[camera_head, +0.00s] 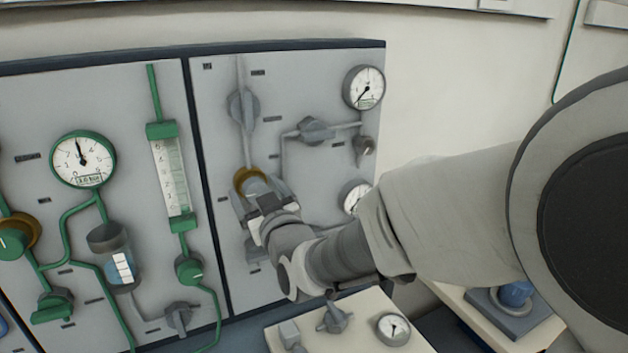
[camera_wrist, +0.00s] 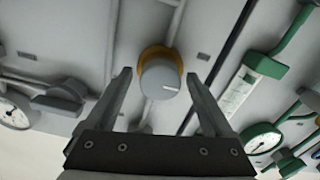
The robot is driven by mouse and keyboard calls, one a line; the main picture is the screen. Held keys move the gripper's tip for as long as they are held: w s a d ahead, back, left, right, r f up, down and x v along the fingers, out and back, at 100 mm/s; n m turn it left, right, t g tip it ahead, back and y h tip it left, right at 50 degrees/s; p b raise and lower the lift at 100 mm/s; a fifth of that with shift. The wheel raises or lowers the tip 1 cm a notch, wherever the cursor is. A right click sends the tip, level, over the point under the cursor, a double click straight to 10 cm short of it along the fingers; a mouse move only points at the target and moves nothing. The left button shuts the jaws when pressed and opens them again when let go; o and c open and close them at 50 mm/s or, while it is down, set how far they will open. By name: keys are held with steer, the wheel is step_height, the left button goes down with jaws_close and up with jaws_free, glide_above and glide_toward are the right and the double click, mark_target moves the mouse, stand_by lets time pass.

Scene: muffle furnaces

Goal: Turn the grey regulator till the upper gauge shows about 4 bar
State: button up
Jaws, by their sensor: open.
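The grey regulator is a grey knob on a brass-coloured collar (camera_head: 249,180) on the right-hand panel. In the wrist view the grey knob (camera_wrist: 160,80) faces me, with a white mark on its face. My gripper (camera_wrist: 158,76) is open, with one finger on either side of the knob and visible gaps to both. I cannot tell how far the fingertips reach along it. The upper gauge (camera_head: 364,87) is at the panel's upper right; its needle points to the lower left, near the low end. The lower gauge (camera_head: 354,195) is partly hidden by my arm.
A grey valve handle (camera_head: 243,105) sits above the regulator and another (camera_head: 314,131) sits to its upper right. A small knob (camera_head: 365,145) is below the upper gauge. Green-piped fittings with a gauge (camera_head: 83,158) and flowmeter (camera_head: 172,176) fill the left panel.

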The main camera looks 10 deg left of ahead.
steer(key=shift+c, duration=0.4)
steer(key=c, duration=1.3)
